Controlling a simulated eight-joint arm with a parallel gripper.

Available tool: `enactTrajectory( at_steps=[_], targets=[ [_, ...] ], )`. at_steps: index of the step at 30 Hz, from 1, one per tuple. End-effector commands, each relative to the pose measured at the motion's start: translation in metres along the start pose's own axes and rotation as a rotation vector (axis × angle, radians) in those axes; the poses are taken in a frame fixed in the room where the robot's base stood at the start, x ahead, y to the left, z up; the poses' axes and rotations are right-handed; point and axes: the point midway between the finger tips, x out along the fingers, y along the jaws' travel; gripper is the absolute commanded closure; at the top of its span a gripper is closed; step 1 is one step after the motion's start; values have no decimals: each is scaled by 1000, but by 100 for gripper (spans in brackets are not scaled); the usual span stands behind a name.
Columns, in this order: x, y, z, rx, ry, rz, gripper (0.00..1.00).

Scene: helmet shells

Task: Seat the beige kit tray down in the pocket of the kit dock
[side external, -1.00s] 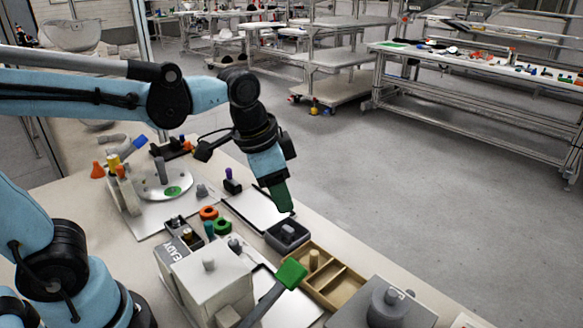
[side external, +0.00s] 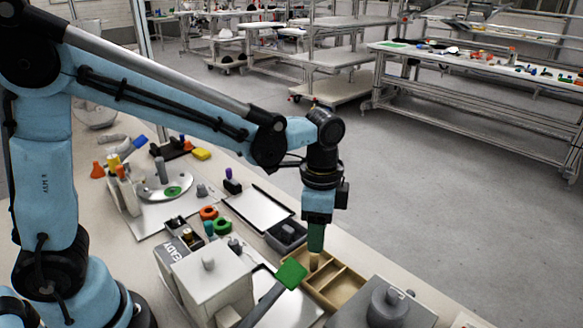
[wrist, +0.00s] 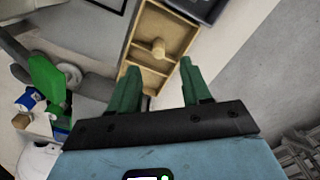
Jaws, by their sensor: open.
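The beige kit tray (side external: 347,286) is a shallow divided wooden-looking tray on the bench, with a tan upright post (side external: 314,262) in it. In the wrist view the tray (wrist: 138,52) and its round post (wrist: 158,47) lie ahead of my fingers. My gripper (side external: 315,251) points down just over the post in the side view. Its green fingers stand apart and empty in the wrist view (wrist: 159,66). I cannot tell whether the fingertips reach down beside the post. I cannot clearly make out which fixture is the kit dock.
A dark grey box (side external: 285,236) holding a grey part stands close behind the tray. A grey block with a round knob (side external: 383,306) is in front to the right. A green-ended paddle (side external: 291,274) and a pale housing (side external: 207,284) stand to the left.

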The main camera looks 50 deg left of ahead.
Motion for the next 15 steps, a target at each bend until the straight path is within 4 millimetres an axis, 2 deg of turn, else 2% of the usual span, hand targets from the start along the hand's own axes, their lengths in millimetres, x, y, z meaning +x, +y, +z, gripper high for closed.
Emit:
enactTrajectory(
  at_steps=[8,15],
  targets=[
    [16,0,0,-1,0,0,52],
    [45,1,0,-1,1,0,52]
  ],
)
